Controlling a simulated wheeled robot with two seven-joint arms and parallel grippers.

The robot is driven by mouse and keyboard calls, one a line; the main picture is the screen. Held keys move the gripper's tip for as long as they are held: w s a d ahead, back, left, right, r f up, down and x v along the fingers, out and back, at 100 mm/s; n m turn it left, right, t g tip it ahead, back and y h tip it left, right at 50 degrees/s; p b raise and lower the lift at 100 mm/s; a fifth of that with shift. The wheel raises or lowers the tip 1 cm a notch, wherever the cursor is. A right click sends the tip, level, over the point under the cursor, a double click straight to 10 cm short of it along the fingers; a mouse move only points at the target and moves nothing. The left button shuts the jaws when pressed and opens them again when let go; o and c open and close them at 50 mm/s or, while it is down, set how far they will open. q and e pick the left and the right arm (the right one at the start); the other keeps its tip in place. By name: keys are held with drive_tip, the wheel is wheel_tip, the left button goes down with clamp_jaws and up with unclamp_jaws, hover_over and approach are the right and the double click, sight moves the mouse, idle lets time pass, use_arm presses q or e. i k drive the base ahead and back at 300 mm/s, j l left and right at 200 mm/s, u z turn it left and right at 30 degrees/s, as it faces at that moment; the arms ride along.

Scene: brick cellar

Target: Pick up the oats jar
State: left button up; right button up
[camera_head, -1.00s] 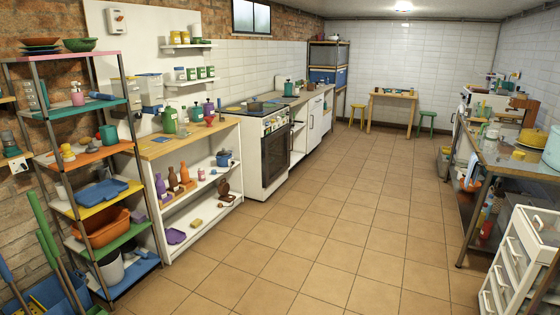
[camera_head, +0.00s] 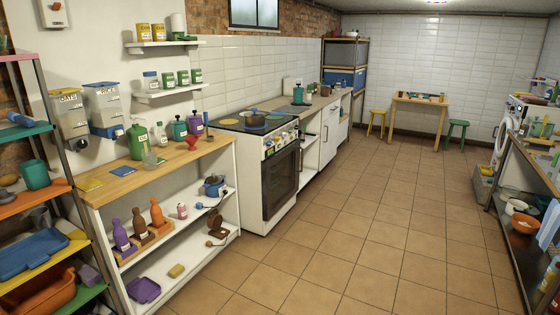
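A clear container with a yellow top and a label reading OATS (camera_head: 70,112) is fixed to the white wall panel at the left, above the wooden counter. A similar container labelled RICE (camera_head: 104,104) is beside it on the right. Several jars stand on the two small wall shelves: yellow canisters (camera_head: 151,32) on the upper one, and a pale jar (camera_head: 151,81) and green jars (camera_head: 182,77) on the lower one. Their labels are too small to read, so I cannot tell whether one is oats. Neither of my grippers is in view.
A coloured shelf rack (camera_head: 41,206) stands at the near left. The stove (camera_head: 268,165) is beyond the counter. The tiled floor (camera_head: 345,220) is clear in the middle, with a workbench (camera_head: 541,160) at the right.

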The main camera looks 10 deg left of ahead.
sight(149, 158)
drive_tip(key=i+u, duration=0.1)
drive_tip(key=i, duration=0.4)
drive_tip(key=i+l+u, duration=0.1)
drive_tip(key=i, duration=0.4)
drive_tip(key=i+l+u, duration=0.15)
drive_tip(key=i, duration=0.35)
drive_tip(key=i+l+u, duration=0.1)
drive_tip(key=i, duration=0.4)
